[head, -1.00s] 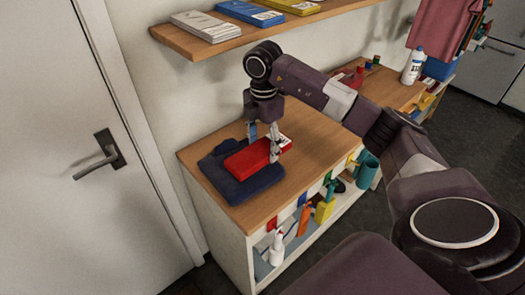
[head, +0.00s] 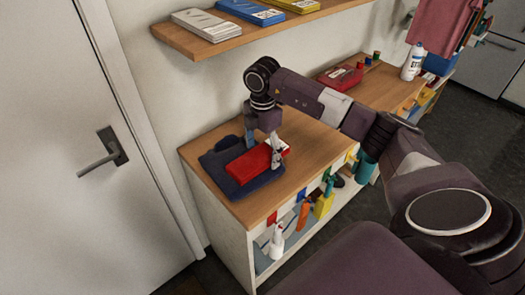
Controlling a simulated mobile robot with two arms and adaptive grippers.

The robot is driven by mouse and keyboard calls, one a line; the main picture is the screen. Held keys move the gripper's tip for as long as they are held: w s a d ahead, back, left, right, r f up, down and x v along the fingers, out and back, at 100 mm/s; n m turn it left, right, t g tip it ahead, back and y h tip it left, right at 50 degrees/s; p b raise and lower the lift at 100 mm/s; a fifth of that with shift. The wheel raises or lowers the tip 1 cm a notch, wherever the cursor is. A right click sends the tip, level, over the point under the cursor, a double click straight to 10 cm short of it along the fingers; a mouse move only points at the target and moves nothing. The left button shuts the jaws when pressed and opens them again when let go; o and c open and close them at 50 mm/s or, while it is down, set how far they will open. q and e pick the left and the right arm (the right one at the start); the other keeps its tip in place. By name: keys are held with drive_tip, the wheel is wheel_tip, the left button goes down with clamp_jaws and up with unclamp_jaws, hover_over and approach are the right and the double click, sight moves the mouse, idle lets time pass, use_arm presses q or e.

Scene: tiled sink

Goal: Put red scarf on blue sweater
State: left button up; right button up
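The red scarf (head: 247,165) is a folded red bundle with a white label at its right end. It lies flat over the folded dark blue sweater (head: 266,181) on the wooden counter top. The sweater shows around the scarf's left and front sides. My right gripper (head: 263,148) points down at the scarf's right half, one finger on its far side and one on its near side, shut on it. The far fingertip is hidden behind the scarf. My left gripper is not in view.
The wooden counter (head: 314,150) has free room right of the sweater. A shelf (head: 222,43) with folded packets hangs above. A red folded item (head: 340,77) and a white bottle (head: 413,62) stand farther right. A door (head: 50,120) is at the left.

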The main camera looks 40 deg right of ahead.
sight(263, 153)
drive_tip(key=shift+r, duration=0.1)
drive_tip(key=shift+r, duration=0.55)
wheel_tip(263, 153, up, 11)
drive_tip(key=b, duration=0.2)
drive_tip(key=shift+b, duration=0.35)
drive_tip(key=shift+s, duration=0.1)
